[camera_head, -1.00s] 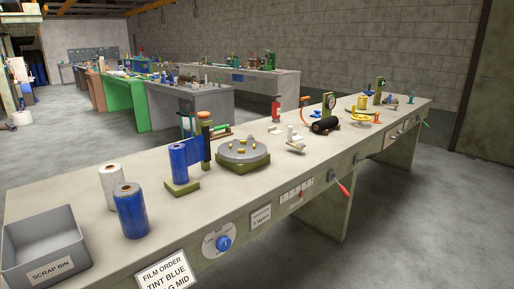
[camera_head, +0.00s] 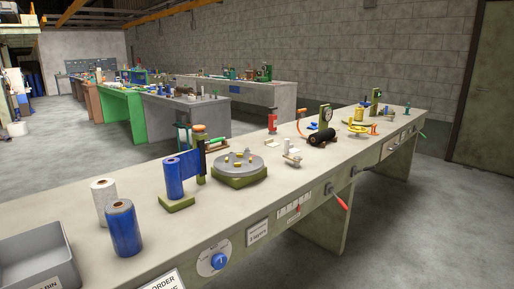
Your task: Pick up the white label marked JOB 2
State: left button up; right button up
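No label that reads JOB 2 can be made out in the head view. A white label (camera_head: 258,232) with small dark print is on the front face of the long bench (camera_head: 120,168), right of a blue dial; its text is too small to read for sure. A larger white card (camera_head: 165,283) at the bottom edge is cut off and shows the word ORDER. Neither of my grippers is in view.
A grey bin (camera_head: 38,258) stands at the bench's near left end. Beside it are a white roll (camera_head: 102,200) and a blue roll (camera_head: 124,228). A turntable (camera_head: 239,168) stands mid-bench. A red-handled lever (camera_head: 339,201) juts from the front. Open floor lies at right.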

aim_at(292, 150)
jog(key=i+l+u, duration=0.5)
jog(key=l, duration=0.15)
jog(key=i+l+u, duration=0.1)
jog(key=l, duration=0.25)
jog(key=i+l+u, duration=0.1)
jog(key=l, duration=0.25)
jog(key=i+l, duration=0.15)
jog(key=l, duration=0.25)
jog(key=i+l, duration=0.15)
jog(key=l, duration=0.25)
jog(key=i+l, duration=0.15)
jog(key=l, duration=0.2)
jog(key=i+l, duration=0.15)
jog(key=l, duration=0.25)
jog(key=i+l+u, duration=0.1)
jog(key=l, duration=0.3)
jog(key=i+l, duration=0.2)
jog(key=l, duration=0.2)
jog(key=i+l, duration=0.15)
jog(key=l, duration=0.25)
